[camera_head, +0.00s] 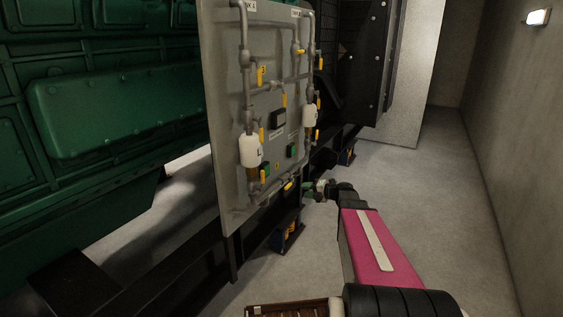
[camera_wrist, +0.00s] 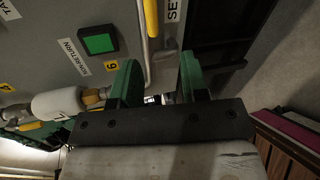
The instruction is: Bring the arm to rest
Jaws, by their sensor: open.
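My gripper (camera_wrist: 158,85) has two green fingers standing apart, with nothing seen between them. In the head view my gripper (camera_head: 309,189) is small and close to the lower right edge of the grey panel (camera_head: 232,120). My magenta arm link reaches forward to it from the lower right. The panel bears grey pipes, yellow valve handles (camera_head: 261,76) and green buttons (camera_head: 291,151). In the wrist view a green button (camera_wrist: 99,40) and a yellow handle (camera_wrist: 151,18) show beyond the fingers. I cannot tell whether the fingers touch the panel.
A large green genset (camera_head: 110,95) stands at the left. Black frame rails (camera_head: 180,272) run below the panel. A concrete wall (camera_head: 515,150) is at the right, with clear floor (camera_head: 425,190) between it and the panel. A brown slatted thing (camera_head: 295,308) is at the bottom.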

